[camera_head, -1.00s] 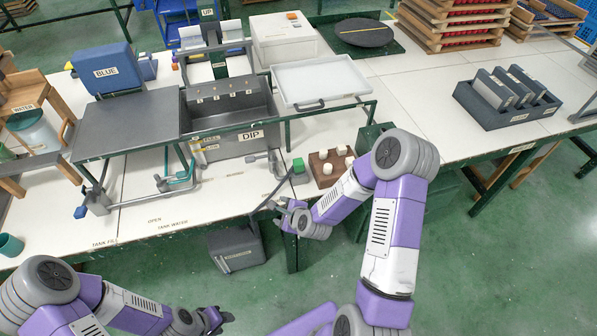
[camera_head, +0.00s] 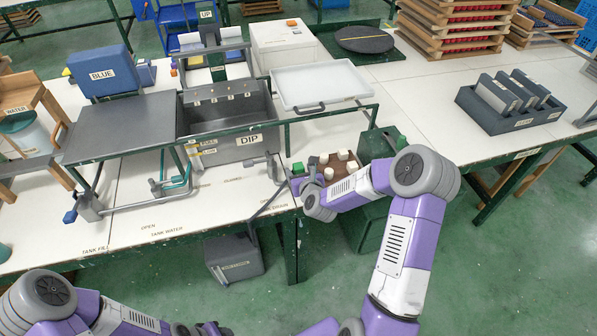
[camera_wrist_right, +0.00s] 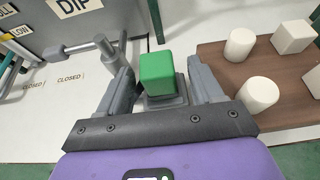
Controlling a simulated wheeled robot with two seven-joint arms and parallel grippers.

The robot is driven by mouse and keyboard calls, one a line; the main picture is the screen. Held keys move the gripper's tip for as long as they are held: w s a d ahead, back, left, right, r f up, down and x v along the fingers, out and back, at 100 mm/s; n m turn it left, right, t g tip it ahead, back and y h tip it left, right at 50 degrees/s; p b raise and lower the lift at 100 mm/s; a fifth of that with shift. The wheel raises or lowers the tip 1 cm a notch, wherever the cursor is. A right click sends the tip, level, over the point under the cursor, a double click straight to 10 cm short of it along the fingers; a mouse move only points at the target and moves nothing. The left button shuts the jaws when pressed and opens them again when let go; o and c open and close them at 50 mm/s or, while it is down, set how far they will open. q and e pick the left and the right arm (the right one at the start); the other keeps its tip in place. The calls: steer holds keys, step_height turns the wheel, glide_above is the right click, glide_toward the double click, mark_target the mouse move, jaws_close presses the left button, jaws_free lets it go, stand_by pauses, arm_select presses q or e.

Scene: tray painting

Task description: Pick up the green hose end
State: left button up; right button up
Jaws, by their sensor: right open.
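The green hose end (camera_head: 298,168) is a small green block at the front edge of the table, right of the DIP tank. In the right wrist view the green block (camera_wrist_right: 158,70) stands on a grey base between the fingers. My right gripper (camera_wrist_right: 160,82) is open, one finger on each side of the block, with gaps visible. In the head view my right gripper (camera_head: 300,184) is at the block and partly hidden by its own wrist. My left gripper (camera_head: 205,330) shows at the bottom edge, cut off and away from the block.
A brown board with several white pegs (camera_wrist_right: 240,60) lies just right of the block. The DIP tank (camera_head: 235,150) and a grey pipe lever (camera_wrist_right: 105,50) are close on the left. A grey bin (camera_head: 235,255) stands below the table edge.

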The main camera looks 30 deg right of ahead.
mark_target(297, 167)
steer(key=x, duration=0.3)
steer(key=shift+w+f, duration=0.1)
steer(key=shift+w, duration=0.1)
steer(key=c, duration=1.1)
